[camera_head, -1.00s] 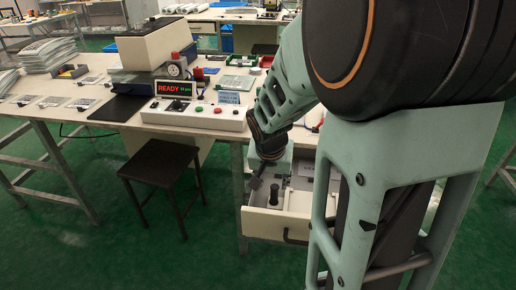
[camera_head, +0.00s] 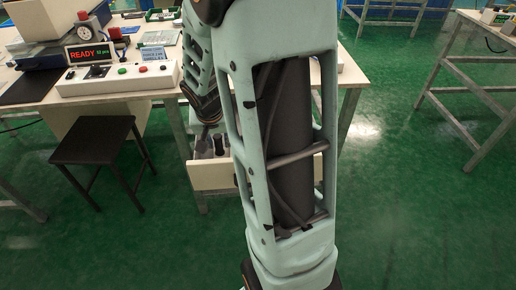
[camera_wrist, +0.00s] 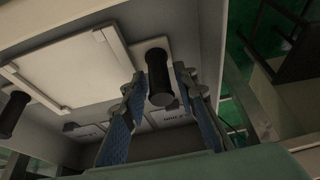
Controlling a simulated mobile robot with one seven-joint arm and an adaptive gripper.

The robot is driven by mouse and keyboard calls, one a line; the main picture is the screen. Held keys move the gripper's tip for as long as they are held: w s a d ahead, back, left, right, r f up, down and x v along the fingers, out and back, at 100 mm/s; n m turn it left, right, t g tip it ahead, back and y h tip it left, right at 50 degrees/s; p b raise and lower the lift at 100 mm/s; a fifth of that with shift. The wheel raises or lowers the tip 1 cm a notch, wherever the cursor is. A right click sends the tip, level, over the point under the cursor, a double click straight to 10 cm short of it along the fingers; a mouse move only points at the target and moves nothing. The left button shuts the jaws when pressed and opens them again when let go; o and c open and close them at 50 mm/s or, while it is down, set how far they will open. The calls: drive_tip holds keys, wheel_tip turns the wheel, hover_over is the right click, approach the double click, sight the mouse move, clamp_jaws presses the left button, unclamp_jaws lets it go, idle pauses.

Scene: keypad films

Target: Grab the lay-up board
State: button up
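The lay-up board appears to be the pale flat board (camera_wrist: 75,68) with a raised rim lying in the open drawer (camera_head: 215,177). A black upright knob (camera_wrist: 160,78) stands at its right end and another knob (camera_wrist: 12,114) shows at the left edge of the wrist view. My gripper (camera_wrist: 158,80) is open, with its blue-padded fingers on either side of the right knob. Gaps show between the knob and both fingers. In the head view, my arm hides most of the drawer, and one black knob (camera_head: 218,145) shows beside my gripper.
Labelled compartments (camera_wrist: 165,118) lie in the drawer near my fingers. The drawer walls are close around. A black stool (camera_head: 95,145) stands left of the drawer. The worktable (camera_head: 50,110) carries a control box (camera_head: 115,79) with a READY display.

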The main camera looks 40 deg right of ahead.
clamp_jaws()
drive_tip(key=shift+r, duration=0.15)
